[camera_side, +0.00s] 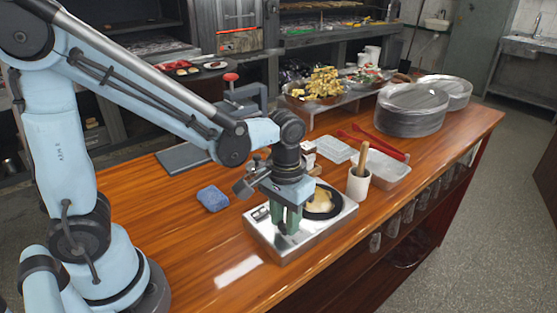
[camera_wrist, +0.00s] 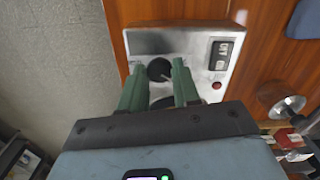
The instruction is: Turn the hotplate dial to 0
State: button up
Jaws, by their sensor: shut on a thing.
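The silver hotplate (camera_side: 335,222) sits on the wooden counter, with a dark round pan (camera_side: 333,208) holding pale food on top. In the wrist view its panel (camera_wrist: 200,45) shows a round black dial (camera_wrist: 159,69), a dark display (camera_wrist: 221,54) and a red button (camera_wrist: 216,85). My gripper (camera_wrist: 159,66) points down with its green fingers on either side of the dial, shut on it. A pale line shows on the dial, but its setting cannot be read. In the side view my gripper (camera_side: 289,230) hides the dial.
A white cup (camera_side: 357,188) with a wooden handle stands right behind the hotplate. A blue sponge (camera_side: 213,198) lies to the left. The counter in front left is clear.

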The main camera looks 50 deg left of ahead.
aim_at(282, 223)
jog(key=n, duration=0.7)
dwell(0.6)
jog(key=o, duration=1.1)
jog(key=shift+c, duration=0.2)
notch_tip(282, 223, up, 12)
jog(key=s+a+f+m+t, duration=0.2)
jog(key=a+f+m+t, duration=0.2)
jog(key=m, duration=0.5)
jog(key=a+t, duration=0.2)
jog(key=t, duration=0.1)
jog(key=shift+a, duration=0.25)
